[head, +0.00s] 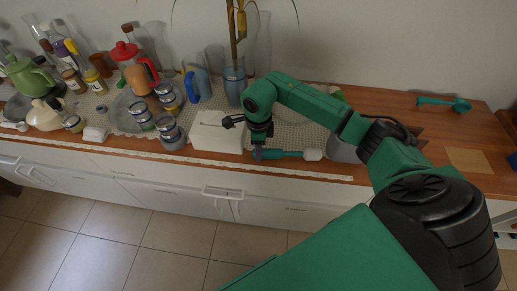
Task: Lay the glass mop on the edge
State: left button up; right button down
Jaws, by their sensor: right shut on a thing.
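The glass mop (285,154) has a teal handle and a white head at its right end. It lies level along the front edge of the wooden counter, or just above it; I cannot tell whether it touches. My right gripper (259,153) points down and is shut on the left end of the mop's handle. My left gripper is not in view.
A white box (217,132) stands just left of the gripper. A teal ladle (445,103) lies at the back right. White drawers (150,195) are below.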

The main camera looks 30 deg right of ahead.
grip_release()
dwell(0.4)
notch_tip(320, 180, up, 14)
jog(key=r+p, duration=0.1)
jog(key=p, duration=0.9)
jog(key=s+a+f, duration=0.1)
jog(key=s+a, duration=0.8)
jog(key=s, duration=0.3)
jog(key=shift+s+a, duration=0.35)
jog(key=shift+s, duration=0.05)
dwell(0.4)
dwell(0.5)
